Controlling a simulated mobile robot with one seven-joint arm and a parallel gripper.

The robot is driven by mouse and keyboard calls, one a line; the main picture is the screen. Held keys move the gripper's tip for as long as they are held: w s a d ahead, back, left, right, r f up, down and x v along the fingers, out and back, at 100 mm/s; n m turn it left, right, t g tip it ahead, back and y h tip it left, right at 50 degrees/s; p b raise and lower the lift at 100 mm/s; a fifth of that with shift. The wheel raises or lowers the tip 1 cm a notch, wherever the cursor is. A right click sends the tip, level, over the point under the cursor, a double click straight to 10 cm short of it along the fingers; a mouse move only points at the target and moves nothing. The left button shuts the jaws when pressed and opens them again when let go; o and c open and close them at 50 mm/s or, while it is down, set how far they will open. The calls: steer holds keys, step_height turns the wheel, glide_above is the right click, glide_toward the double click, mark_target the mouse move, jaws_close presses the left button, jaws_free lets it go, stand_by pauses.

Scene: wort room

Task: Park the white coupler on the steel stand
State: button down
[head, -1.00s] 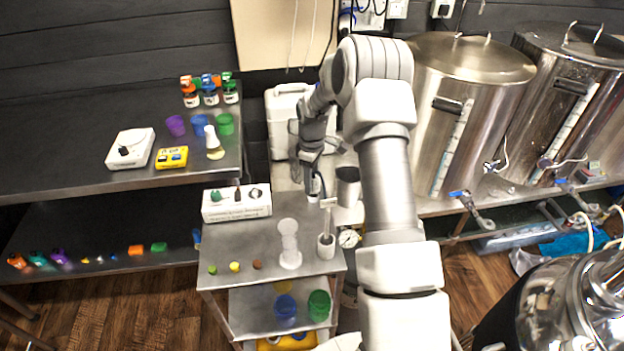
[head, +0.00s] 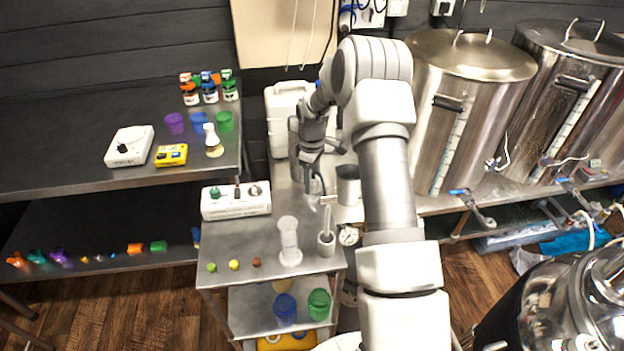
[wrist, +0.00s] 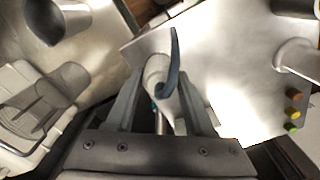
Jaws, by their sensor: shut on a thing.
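My gripper (head: 311,190) hangs over the back of the steel cart, its fingers small and partly hidden in the head view. In the wrist view my gripper (wrist: 160,92) is shut on a pale round piece, which I take as the white coupler (wrist: 156,68). A curved blue-grey part (wrist: 174,62) rises in front of it. Most of the coupler is hidden by the fingers. An upright post with a short crossbar in a steel cup, apparently the steel stand (head: 326,243), is on the cart's right side, in front and to the right of my gripper.
A clear cylinder (head: 289,242) and several small coloured pieces stand on the cart (head: 255,232). A white box with knobs (head: 236,201) is at its back left. A dark-topped steel cup (head: 348,188) stands right of my gripper. Large steel kettles (head: 470,110) are farther right.

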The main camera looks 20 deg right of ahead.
steer(key=c, duration=0.5)
jaws_free()
steer(key=shift+c, duration=0.2)
steer(key=shift+r, duration=0.1)
steer(key=shift+r+p, duration=3.25)
steer(key=shift+r, duration=2.15)
